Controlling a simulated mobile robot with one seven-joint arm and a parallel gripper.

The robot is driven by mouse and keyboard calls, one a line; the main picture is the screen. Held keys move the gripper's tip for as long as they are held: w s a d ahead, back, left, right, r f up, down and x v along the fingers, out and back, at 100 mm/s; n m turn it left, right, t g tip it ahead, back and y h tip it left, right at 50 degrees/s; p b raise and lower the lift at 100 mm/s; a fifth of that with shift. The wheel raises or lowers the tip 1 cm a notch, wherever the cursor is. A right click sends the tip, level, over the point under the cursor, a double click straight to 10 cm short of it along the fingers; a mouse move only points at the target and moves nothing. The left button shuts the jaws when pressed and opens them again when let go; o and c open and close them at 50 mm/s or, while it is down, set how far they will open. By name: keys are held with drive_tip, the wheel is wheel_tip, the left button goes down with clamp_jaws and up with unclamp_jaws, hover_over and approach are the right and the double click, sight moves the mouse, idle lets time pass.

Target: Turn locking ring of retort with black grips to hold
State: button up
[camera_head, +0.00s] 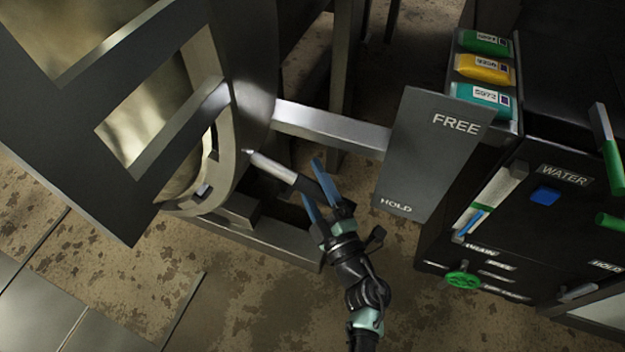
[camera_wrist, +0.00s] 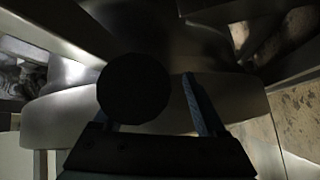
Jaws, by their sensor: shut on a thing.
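The retort's metal locking ring (camera_head: 228,150) curves around the vessel mouth at the upper left in the head view. A pale metal handle bar (camera_head: 272,168) sticks out from it towards the lower right and ends in a black grip (camera_head: 304,186). My gripper (camera_head: 318,188) has its blue fingers on either side of this grip and is shut on it. In the wrist view the grip's round black end (camera_wrist: 133,88) stands between the fingers and hides most of the left one. A grey plate (camera_head: 430,150) reads FREE at its top and HOLD at its bottom; the grip is left of it, near HOLD's height.
A dark slatted metal frame (camera_head: 85,120) fills the upper left. A black cabinet (camera_head: 540,210) with a WATER label, green and blue controls and a green handwheel (camera_head: 463,280) stands at the right. Coloured labelled packs (camera_head: 484,68) lie at the top right. Stained floor (camera_head: 250,300) is open below.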

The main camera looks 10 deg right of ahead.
drive_tip(key=shift+d, duration=0.15)
drive_tip(key=shift+s, duration=0.25)
drive_tip(key=p+v, duration=0.2)
drive_tip(key=v, duration=1)
drive_tip(key=shift+s, duration=0.25)
drive_tip(key=shift+f, duration=0.1)
